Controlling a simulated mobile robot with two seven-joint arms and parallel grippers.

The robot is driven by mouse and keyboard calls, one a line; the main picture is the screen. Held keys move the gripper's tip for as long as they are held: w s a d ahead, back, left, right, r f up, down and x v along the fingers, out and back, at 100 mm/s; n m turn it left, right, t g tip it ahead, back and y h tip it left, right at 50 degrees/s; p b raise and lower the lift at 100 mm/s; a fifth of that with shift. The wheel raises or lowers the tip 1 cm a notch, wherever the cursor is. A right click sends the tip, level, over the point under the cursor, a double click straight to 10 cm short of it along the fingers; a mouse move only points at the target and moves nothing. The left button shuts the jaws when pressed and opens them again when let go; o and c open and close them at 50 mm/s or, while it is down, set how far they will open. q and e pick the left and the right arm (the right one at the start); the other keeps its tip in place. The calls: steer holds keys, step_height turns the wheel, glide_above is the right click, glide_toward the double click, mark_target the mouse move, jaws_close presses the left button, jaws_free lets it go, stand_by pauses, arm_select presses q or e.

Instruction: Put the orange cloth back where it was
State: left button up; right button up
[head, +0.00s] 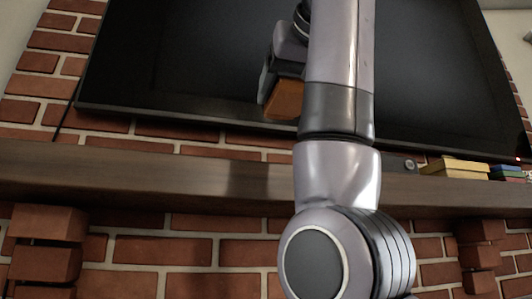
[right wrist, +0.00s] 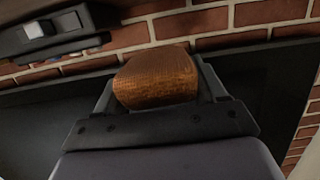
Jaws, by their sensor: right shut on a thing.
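The orange cloth (right wrist: 156,78) is a folded, textured bundle between the fingers of my right gripper (right wrist: 158,85) in the right wrist view. In the head view the cloth (head: 284,99) shows as an orange patch at the end of my right gripper (head: 268,92), partly hidden by the fingers and arm. My right gripper is shut on the cloth and holds it in front of the lower part of the dark screen, above the mantel shelf. My left gripper is in neither view.
The wooden mantel shelf (head: 180,178) runs across the brick wall (head: 40,62) beneath the dark screen (head: 190,60). Yellow boxes (head: 458,166) and small blue and green items (head: 507,172) lie on its right. A small dark knob-like object (head: 410,165) is nearby. The shelf's left stretch looks clear.

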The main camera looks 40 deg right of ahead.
steer(key=p+x, duration=0.1)
steer(key=x, duration=0.3)
steer(key=r+p+x, duration=0.1)
steer(key=x, duration=0.3)
steer(key=p+x, duration=0.1)
steer(key=x, duration=0.4)
steer(key=shift+w+d+r, duration=0.1)
steer(key=shift+w+r, duration=0.15)
steer(key=shift+r, duration=0.1)
steer(key=shift+s+f, duration=0.1)
steer(key=shift+f, duration=3.05)
